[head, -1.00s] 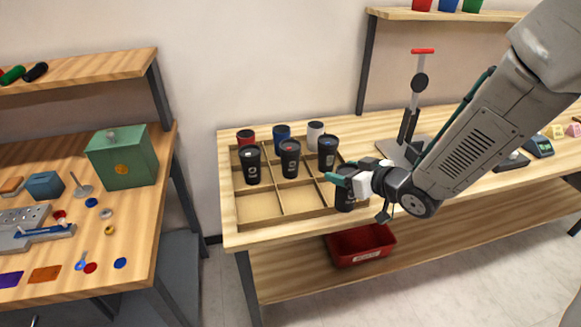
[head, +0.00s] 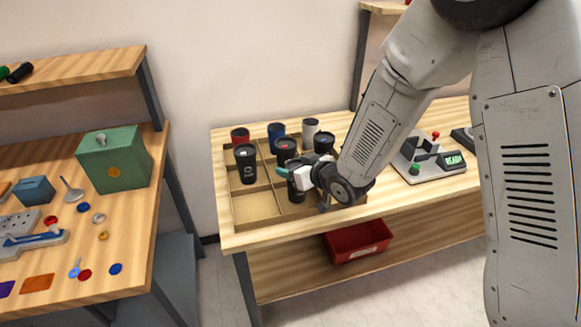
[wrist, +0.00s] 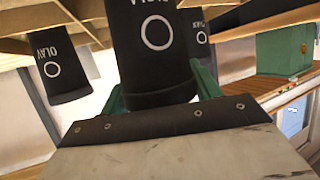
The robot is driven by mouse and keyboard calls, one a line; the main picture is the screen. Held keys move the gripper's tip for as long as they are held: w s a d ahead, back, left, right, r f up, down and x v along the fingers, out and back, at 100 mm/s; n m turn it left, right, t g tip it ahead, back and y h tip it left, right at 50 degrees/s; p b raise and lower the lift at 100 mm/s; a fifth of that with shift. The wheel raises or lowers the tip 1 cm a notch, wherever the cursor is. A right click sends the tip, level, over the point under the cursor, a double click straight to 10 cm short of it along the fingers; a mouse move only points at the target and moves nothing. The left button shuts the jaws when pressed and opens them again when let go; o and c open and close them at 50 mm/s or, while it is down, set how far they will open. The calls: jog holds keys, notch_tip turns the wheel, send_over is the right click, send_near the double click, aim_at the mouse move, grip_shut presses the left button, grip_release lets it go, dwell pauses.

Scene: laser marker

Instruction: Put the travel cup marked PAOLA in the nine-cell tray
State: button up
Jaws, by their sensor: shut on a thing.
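My gripper (head: 294,176) is shut on a black travel cup (head: 296,192) over the front middle part of the wooden nine-cell tray (head: 233,223). In the wrist view the green fingers clasp this cup (wrist: 152,45); its white lettering is cut off at the top edge, and a white ring shows below it. I cannot tell whether the cup touches the tray floor.
The front left cell (head: 256,208) is empty. A marking device (head: 425,165) with a lit green display stands right of the tray. A red bin (head: 357,243) sits on the lower shelf. A separate left table holds a green box (head: 113,162) and small parts.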

jog(key=shift+f, duration=0.15)
jog(key=o, duration=0.3)
jog(key=shift+f, duration=0.1)
jog(key=o, duration=0.4)
